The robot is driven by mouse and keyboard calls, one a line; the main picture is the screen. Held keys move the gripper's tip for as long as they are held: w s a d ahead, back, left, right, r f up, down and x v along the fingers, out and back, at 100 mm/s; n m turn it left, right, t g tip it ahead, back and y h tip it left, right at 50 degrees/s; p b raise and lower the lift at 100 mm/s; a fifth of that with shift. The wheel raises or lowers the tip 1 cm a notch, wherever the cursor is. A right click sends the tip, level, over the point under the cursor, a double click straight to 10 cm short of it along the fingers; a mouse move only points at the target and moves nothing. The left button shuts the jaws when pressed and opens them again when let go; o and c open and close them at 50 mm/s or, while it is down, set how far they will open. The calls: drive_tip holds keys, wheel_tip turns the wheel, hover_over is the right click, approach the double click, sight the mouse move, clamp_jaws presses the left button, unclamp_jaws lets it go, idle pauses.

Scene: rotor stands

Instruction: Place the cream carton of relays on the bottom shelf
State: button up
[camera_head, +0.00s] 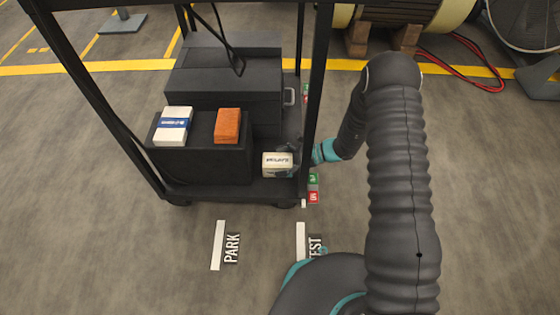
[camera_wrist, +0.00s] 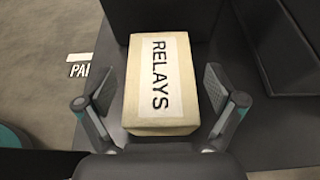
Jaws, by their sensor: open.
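The cream carton of relays (camera_head: 277,164) sits on the bottom shelf (camera_head: 200,192) of the dark cart, near its right front corner, beside a black box. In the wrist view the carton (camera_wrist: 160,84) lies flat on the dark shelf surface with its RELAYS label up. My gripper (camera_wrist: 160,92) is open, with one finger on each side of the carton and a gap visible on both sides. In the head view my gripper (camera_head: 297,155) reaches in from the right past the cart's post and is partly hidden.
A white-and-blue box (camera_head: 173,126) and an orange box (camera_head: 228,126) rest on the black box (camera_head: 200,163) left of the carton. A large dark case (camera_head: 225,75) stands behind. The cart's post (camera_head: 317,90) is close to my arm. Open floor lies in front.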

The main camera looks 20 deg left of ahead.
drive_tip(key=shift+r, duration=0.2)
drive_tip(key=v, duration=1.2)
drive_tip(key=s+d+r+n+h, duration=0.2)
drive_tip(key=r+n, duration=0.1)
drive_tip(key=r, duration=0.4)
drive_tip(key=s+d+r+n+h, duration=0.2)
drive_tip(key=s+r, duration=0.1)
drive_tip(key=r, duration=0.4)
drive_tip(key=s+d+r+n+h, duration=0.2)
drive_tip(key=d+r+n, duration=0.1)
drive_tip(key=r, duration=0.4)
drive_tip(key=s+d+r+n+t+h, duration=0.3)
drive_tip(key=s+d+r+t, duration=0.1)
drive_tip(key=s+d+r, duration=0.2)
drive_tip(key=s+d+r+n+t+h, duration=0.4)
drive_tip(key=s+d+r, duration=0.3)
drive_tip(key=s, duration=0.4)
drive_tip(key=shift+s+r+t+p, duration=0.2)
drive_tip(key=shift+r+t+p, duration=0.2)
drive_tip(key=shift+r, duration=0.45)
